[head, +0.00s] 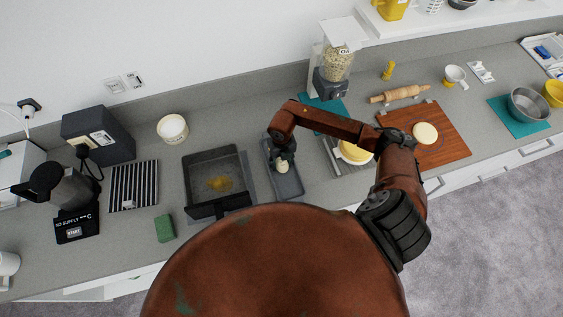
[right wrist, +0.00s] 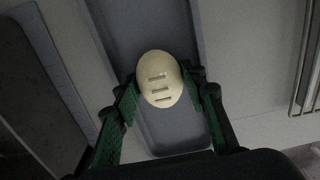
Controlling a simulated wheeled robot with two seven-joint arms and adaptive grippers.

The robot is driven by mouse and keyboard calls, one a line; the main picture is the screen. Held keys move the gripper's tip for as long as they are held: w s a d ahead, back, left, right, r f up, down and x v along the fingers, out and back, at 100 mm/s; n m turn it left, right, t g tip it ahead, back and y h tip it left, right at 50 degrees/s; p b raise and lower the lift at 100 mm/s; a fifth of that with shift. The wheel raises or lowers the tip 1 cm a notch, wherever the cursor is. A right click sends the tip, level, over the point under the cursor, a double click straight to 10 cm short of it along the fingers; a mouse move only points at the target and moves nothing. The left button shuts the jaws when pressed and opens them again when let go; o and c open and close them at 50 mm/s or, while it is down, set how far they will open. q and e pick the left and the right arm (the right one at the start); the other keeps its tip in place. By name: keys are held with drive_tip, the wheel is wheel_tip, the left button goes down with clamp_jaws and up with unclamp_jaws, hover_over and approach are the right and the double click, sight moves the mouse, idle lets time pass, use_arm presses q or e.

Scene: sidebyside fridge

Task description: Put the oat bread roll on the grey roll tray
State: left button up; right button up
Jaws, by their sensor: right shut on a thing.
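The oat bread roll (right wrist: 160,80) is pale, oval and scored with several short slots. My right gripper (right wrist: 158,92) is shut on it, one green-padded finger at each side. In the right wrist view the grey roll tray (right wrist: 165,25) lies behind the roll. In the head view my right gripper (head: 283,162) is over the grey roll tray (head: 291,186), and the roll (head: 282,168) shows at its tip. I cannot tell whether the roll touches the tray floor. My left gripper is not in view.
A dark square pan (head: 203,165) stands left of the tray. To the right are a wire rack (head: 340,160) with a yellow round thing and a wooden board (head: 450,145) with a dough disc. A dispenser (head: 333,75) stands behind. A green sponge (head: 164,228) lies front left.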

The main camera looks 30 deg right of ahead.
drive_tip(key=shift+f, duration=0.15)
drive_tip(key=shift+f, duration=0.1)
drive_tip(key=shift+f+b, duration=0.1)
drive_tip(key=shift+b, duration=0.2)
drive_tip(key=o, duration=0.8)
drive_tip(key=shift+o, duration=0.2)
drive_tip(key=shift+r, duration=0.45)
wheel_tip(320, 180, up, 12)
drive_tip(key=b, duration=0.2)
drive_tip(key=shift+f, duration=0.2)
